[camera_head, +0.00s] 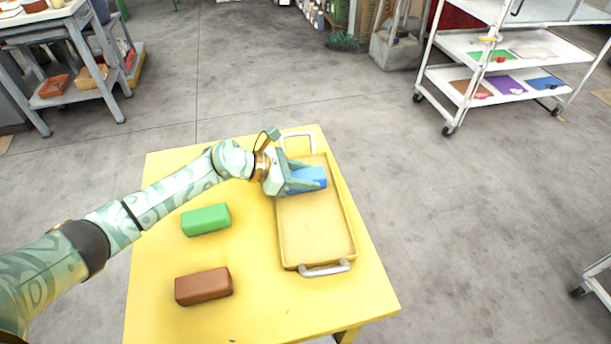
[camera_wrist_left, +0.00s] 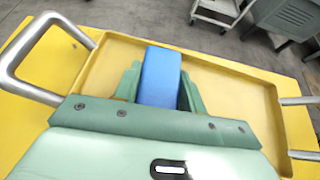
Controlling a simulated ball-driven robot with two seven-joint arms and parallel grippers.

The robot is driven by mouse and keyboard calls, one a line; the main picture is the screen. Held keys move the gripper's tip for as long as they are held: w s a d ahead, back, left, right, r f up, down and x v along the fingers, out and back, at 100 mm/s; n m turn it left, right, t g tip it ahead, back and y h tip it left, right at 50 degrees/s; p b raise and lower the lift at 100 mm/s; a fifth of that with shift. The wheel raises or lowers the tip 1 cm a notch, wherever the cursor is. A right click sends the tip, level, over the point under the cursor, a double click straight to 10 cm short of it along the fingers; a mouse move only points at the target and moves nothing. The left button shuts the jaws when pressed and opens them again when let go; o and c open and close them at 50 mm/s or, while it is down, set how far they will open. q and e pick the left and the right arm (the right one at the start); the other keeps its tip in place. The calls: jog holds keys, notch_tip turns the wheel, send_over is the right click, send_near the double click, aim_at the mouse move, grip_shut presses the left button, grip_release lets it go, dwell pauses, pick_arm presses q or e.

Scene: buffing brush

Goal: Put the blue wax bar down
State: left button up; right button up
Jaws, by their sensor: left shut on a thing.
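The blue wax bar (camera_head: 308,179) is between the fingers of my left gripper (camera_head: 303,180), which is shut on it. In the left wrist view the bar (camera_wrist_left: 160,78) stands out between the two green fingers (camera_wrist_left: 158,92). The bar is over the far part of a yellow tray (camera_head: 315,235) with metal handles. I cannot tell whether it touches the tray floor. A green bar (camera_head: 206,220) and a brown bar (camera_head: 204,286) lie on the yellow table left of the tray. My right gripper is not in view.
The yellow table (camera_head: 255,300) carries the tray and bars. The near part of the tray is empty. A white shelf cart (camera_head: 500,75) stands at the back right, and a workbench (camera_head: 60,40) at the back left. Open grey floor surrounds the table.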

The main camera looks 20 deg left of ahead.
pick_arm(q)
jog(key=o, duration=1.1)
jog(key=shift+f, duration=0.1)
jog(key=shift+s+a+r, duration=0.1)
jog(key=shift+a+r, duration=0.05)
jog(key=shift+r, duration=0.2)
jog(key=p+v, duration=0.3)
jog(key=v, duration=0.8)
jog(key=shift+s+a, duration=0.2)
jog(key=shift+a, duration=0.05)
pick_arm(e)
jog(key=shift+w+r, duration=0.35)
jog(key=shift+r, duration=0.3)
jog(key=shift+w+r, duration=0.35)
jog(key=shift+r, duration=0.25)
